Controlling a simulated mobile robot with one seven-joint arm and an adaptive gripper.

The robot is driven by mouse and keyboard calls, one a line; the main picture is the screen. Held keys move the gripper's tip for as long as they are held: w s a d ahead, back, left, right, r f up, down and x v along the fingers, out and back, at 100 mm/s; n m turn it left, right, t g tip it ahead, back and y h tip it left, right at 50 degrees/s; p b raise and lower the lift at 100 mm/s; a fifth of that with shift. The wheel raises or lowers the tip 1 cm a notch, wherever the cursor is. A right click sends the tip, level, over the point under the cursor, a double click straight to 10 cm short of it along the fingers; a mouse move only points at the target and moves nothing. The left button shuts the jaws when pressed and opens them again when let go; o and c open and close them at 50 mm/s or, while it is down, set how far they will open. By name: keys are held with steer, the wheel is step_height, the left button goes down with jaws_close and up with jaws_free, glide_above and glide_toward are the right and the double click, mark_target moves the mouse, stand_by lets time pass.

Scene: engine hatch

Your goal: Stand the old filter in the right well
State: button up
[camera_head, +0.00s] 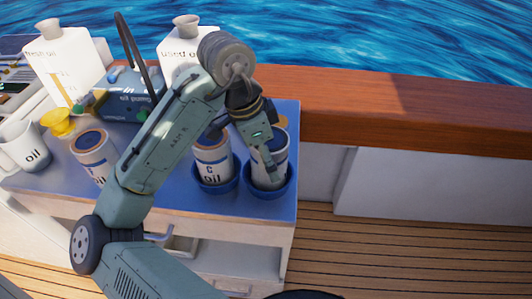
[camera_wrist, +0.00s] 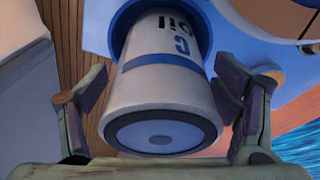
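A white filter with a blue band and dark-rimmed end (camera_head: 281,165) stands upright in the right well, a blue ring (camera_head: 270,193) near the table's right edge. In the wrist view this filter (camera_wrist: 160,80) lies between my fingers, its lower part inside the blue ring (camera_wrist: 203,22). My gripper (camera_head: 266,163) is open around it, with a gap showing at least on the left. A second filter (camera_head: 211,160) stands in the left well (camera_head: 215,187), partly behind my arm. A third filter (camera_head: 93,152) stands on the mat farther left. Which filter is old I cannot tell.
A white oil mug (camera_head: 22,147), a yellow funnel (camera_head: 58,122) and a blue oil pump (camera_head: 128,95) stand at left. The fresh oil (camera_head: 62,60) and used oil (camera_head: 178,45) jugs are behind. A wooden rail (camera_head: 400,105) runs along the back.

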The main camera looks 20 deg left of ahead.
stand_by(0.3)
steer(key=v, duration=1.2)
steer(key=shift+b, duration=0.3)
